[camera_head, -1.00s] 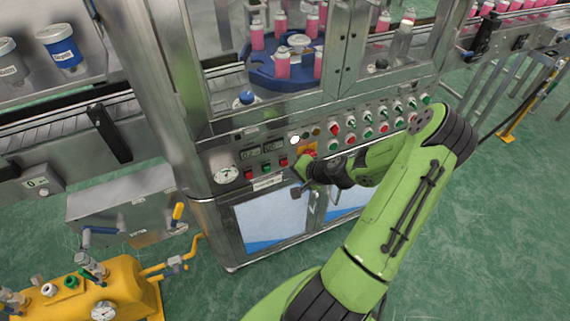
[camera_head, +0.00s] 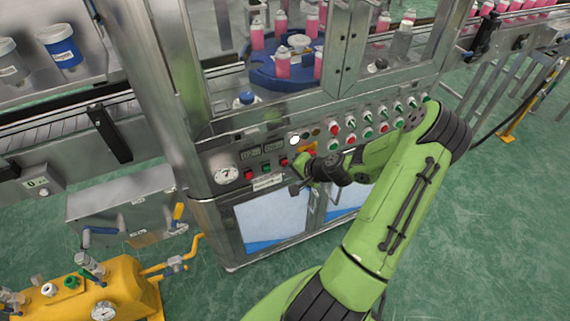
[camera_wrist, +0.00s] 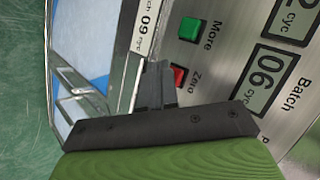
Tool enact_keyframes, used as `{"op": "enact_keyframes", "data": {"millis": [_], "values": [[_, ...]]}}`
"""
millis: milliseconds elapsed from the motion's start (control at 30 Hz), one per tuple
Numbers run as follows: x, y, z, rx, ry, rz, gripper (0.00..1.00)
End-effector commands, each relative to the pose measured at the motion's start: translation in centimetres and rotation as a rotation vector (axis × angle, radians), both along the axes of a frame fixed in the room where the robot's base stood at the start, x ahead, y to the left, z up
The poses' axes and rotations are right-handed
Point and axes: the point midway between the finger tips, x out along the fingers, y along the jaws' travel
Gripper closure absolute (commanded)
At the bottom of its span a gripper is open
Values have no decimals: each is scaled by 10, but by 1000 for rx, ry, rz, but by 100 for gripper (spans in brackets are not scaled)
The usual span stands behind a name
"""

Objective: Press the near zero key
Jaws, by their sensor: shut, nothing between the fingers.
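The red Zero key (camera_wrist: 179,76) is on the grey panel in the wrist view, with its label beside it. It also shows in the head view (camera_head: 283,162), as the right-hand red key of the row. My gripper (camera_wrist: 157,72) is shut and empty. Its fingertips are at the Zero key and overlap its left side in the wrist view; I cannot tell whether they touch it. In the head view my gripper (camera_head: 296,188) is at the panel front, just below and right of that key.
The green More key (camera_wrist: 188,28) sits beside the Zero key, near the Batch display (camera_wrist: 258,80) reading 06. Another red key (camera_head: 248,175) is farther left. A gauge (camera_head: 226,175) and rows of knobs (camera_head: 368,132) flank the keys. Glass cabinet doors (camera_head: 272,220) lie below.

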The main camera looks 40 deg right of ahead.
Motion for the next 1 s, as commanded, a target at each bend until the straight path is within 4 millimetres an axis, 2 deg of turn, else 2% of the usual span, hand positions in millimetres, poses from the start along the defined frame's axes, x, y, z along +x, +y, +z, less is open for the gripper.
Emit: {"op": "enact_keyframes", "data": {"millis": [1000], "values": [[8,-3,0,0,1,0,100]]}}
